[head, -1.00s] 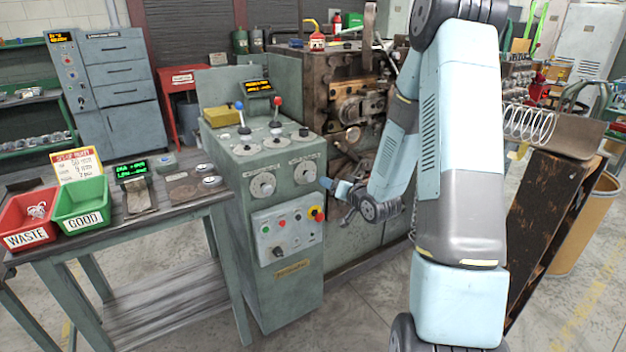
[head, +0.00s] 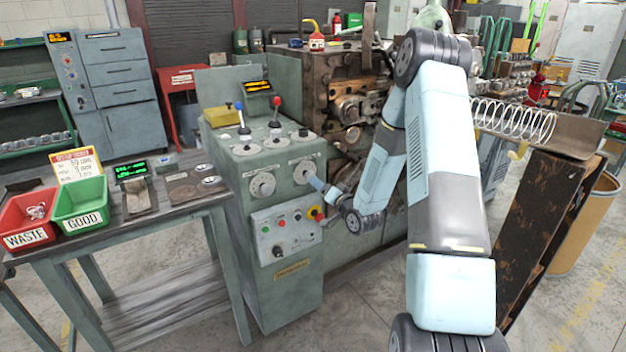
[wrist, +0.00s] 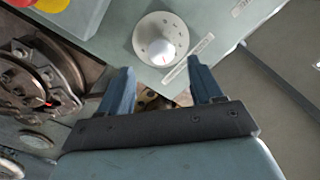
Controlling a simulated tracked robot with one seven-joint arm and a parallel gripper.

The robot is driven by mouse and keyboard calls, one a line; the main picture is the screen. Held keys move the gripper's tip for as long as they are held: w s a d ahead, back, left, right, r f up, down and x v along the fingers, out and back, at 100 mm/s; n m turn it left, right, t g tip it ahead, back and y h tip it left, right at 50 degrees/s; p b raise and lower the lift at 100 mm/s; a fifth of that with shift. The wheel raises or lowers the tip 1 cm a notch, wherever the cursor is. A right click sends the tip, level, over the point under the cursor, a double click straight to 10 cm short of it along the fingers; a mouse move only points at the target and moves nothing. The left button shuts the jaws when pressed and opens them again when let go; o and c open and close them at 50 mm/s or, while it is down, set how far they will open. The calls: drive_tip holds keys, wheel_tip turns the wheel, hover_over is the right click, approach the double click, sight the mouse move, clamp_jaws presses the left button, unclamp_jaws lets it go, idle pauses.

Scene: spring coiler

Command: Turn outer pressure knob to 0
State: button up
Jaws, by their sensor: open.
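The green control console (head: 282,290) carries two round pale dials on its upper front, a left dial (head: 262,185) and a right dial (head: 302,168). Their labels are too small to read, so I cannot tell by name which is the outer pressure knob. In the wrist view my gripper (wrist: 162,68) is open and empty. A white dial with a raised centre knob (wrist: 162,40) lies just beyond the fingertips, roughly centred between them. Its pointer setting is not readable.
Below the dials is a button panel (head: 286,228) with a red-and-yellow stop button (head: 315,213). Levers with blue and red knobs (head: 277,103) rise from the console top. The coiling machine (head: 345,95) stands right behind. A table with red and green bins (head: 82,205) is left.

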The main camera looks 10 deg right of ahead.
sight(308, 175)
drive_tip(key=x, duration=0.6)
drive_tip(key=shift+w, duration=0.25)
drive_tip(key=c, duration=1.1)
